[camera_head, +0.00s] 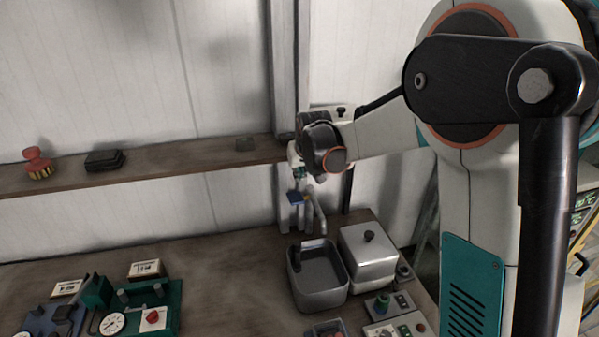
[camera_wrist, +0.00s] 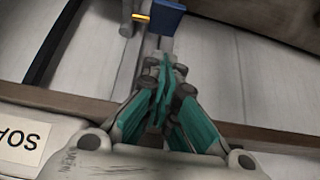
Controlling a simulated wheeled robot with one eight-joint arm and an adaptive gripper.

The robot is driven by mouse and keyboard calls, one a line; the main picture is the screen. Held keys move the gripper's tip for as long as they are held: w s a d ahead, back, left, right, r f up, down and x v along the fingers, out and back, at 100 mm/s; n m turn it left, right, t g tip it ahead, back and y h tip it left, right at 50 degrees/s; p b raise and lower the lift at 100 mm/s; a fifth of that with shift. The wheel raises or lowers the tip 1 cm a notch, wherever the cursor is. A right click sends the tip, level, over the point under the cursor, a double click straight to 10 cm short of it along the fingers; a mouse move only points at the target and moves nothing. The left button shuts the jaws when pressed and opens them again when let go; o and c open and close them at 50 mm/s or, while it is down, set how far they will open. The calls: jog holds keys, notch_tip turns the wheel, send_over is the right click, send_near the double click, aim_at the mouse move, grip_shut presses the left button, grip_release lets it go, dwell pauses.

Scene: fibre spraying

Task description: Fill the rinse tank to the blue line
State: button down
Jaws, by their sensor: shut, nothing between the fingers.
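The open grey rinse tank (camera_head: 334,301) stands on the bench below a metal tap (camera_head: 319,215) on the wall. Its inside looks dark grey; I cannot make out a blue line or a water level. A blue lever (camera_head: 295,197) sits at the tap, and it also shows at the top of the wrist view (camera_wrist: 167,18). My gripper (camera_head: 297,174) is above the blue lever in the head view. In the wrist view its teal fingers (camera_wrist: 163,68) are shut and empty, pointing towards the lever; contact cannot be told.
A lidded metal box (camera_head: 369,260) stands right of the tank. Switch boxes (camera_head: 390,306) are in front of it. A green device with a gauge (camera_head: 113,323) is at the lower left. A wooden shelf (camera_head: 190,158) runs along the wall.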

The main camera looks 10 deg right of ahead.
send_over(298, 202)
jog(key=w, duration=0.2)
notch_tip(298, 202, down, 8)
jog(key=shift+r, duration=0.2)
jog(key=shift+s+f, duration=0.2)
jog(key=shift+f, duration=0.7)
jog(key=shift+s+f+b, duration=0.1)
jog(key=shift+f+b, duration=0.15)
jog(key=shift+b, duration=0.15)
jog(key=s+f+t+b, duration=0.1)
jog(key=t+b, duration=0.1)
jog(key=b, duration=0.2)
jog(key=f+t+b, duration=0.1)
jog(key=f+b, duration=0.1)
jog(key=b, duration=0.1)
jog(key=shift+s+t+b, duration=0.35)
jog(key=shift+t+b, duration=0.05)
jog(key=shift+r, duration=0.1)
dwell(4.6)
